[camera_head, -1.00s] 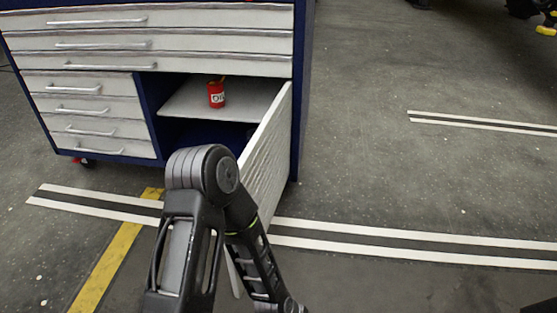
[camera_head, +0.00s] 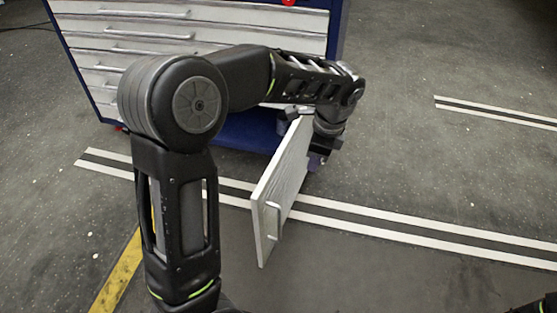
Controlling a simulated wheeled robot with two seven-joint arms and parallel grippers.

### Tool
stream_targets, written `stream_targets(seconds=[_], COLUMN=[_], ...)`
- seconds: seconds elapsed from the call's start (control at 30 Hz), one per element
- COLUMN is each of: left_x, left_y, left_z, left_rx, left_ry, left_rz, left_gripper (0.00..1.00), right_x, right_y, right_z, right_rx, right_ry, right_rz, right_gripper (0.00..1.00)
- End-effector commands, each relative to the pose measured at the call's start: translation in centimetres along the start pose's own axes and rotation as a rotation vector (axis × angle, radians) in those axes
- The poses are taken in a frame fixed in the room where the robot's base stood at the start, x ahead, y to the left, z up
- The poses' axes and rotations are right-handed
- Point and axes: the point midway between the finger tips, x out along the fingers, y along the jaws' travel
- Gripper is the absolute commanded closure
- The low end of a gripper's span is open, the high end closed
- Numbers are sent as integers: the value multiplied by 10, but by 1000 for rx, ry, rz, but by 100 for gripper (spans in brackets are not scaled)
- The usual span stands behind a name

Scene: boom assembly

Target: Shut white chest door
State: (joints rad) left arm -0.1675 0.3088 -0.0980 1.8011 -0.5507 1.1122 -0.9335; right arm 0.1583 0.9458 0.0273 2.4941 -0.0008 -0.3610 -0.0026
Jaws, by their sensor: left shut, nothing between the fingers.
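The white chest door (camera_head: 284,185) stands wide open on the chest's right side and juts toward me. Its bar handle (camera_head: 273,221) is on its right-hand, outer face. My left arm reaches across the front of the chest. My left gripper (camera_head: 319,158) is shut and empty, low beside the door's outer face near the hinge end. I cannot tell whether it touches the door. The chest (camera_head: 215,22) is blue with light grey-white drawers. My arm hides most of its open compartment. My right gripper is not in view.
A small part of a red thing (camera_head: 288,2) shows at the top edge. White double stripes (camera_head: 400,225) and a yellow line (camera_head: 118,275) mark the grey floor. The floor right of the door is clear.

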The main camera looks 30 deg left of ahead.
Motion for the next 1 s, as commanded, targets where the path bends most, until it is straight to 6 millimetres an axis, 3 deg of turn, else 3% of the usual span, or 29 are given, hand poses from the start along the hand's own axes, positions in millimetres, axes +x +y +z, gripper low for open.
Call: stream_targets(seconds=[0.03, 0.17, 0.57, 0.77, 1.0], left_x=[-10, -18, -15, 3, 46], left_y=[2, 7, 8, 9, 12], left_z=[12, 28, 29, 31, 34], left_rx=[38, 93, 97, 96, 95], left_ry=[-37, -87, -90, -91, -90], left_rz=[17, 51, 57, 58, 59], left_gripper=[100, 100, 100, 100, 100], right_x=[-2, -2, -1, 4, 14], right_y=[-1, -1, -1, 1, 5], right_z=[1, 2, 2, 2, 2], right_rx=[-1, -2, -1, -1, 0], right_ry=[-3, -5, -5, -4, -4], right_rz=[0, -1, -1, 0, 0], right_gripper=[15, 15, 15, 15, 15])
